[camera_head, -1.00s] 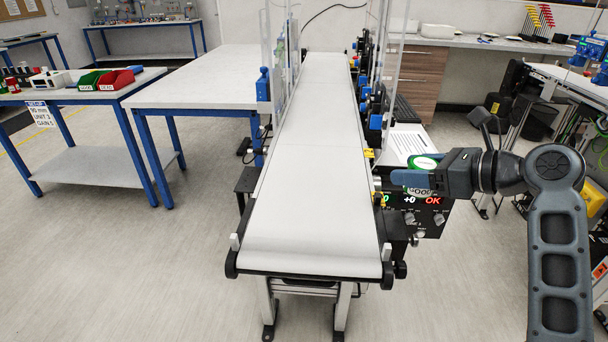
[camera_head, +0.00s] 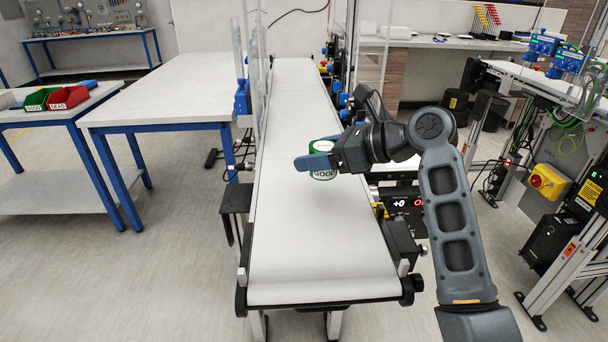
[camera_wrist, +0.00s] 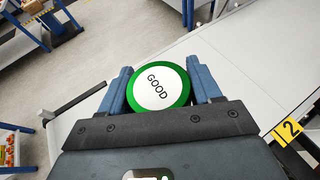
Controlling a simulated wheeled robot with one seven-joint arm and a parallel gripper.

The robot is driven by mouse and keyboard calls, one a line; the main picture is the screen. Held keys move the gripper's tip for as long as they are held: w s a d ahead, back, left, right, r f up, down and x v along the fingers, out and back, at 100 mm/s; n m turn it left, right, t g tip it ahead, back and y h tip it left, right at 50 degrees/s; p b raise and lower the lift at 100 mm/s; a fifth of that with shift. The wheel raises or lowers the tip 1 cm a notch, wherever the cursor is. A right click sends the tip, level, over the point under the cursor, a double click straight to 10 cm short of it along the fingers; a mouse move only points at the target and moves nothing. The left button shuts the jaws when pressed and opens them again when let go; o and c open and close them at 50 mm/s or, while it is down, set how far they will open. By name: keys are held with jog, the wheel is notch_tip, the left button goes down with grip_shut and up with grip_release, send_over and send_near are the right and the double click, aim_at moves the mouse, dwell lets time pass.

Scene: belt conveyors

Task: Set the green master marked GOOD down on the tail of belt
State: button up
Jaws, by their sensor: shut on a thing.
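The green master (camera_head: 323,173) has a white face marked GOOD and sits between the blue fingers of my gripper (camera_head: 318,164). In the wrist view the green master (camera_wrist: 158,86) shows its round white top with a green rim, and my gripper (camera_wrist: 160,92) is shut on it from both sides. The white belt (camera_head: 307,255) runs away from me, with its near end toward the bottom of the head view. My gripper and the master are over the belt, a little up from that near end. I cannot tell whether the master touches the belt.
A display unit (camera_head: 405,204) stands at the belt's right side. A white table with blue legs (camera_head: 160,95) stands to the left. Clear panels flank the far belt. The near belt surface is bare.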

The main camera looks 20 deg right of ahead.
jog(key=x, duration=0.2)
jog(key=shift+w+a+f, duration=0.1)
jog(key=shift+a+f, duration=0.2)
jog(key=shift+f, duration=2)
jog(key=o, duration=1.2)
jog(key=shift+f, duration=0.1)
jog(key=shift+o, duration=0.2)
jog(key=v, duration=1.2)
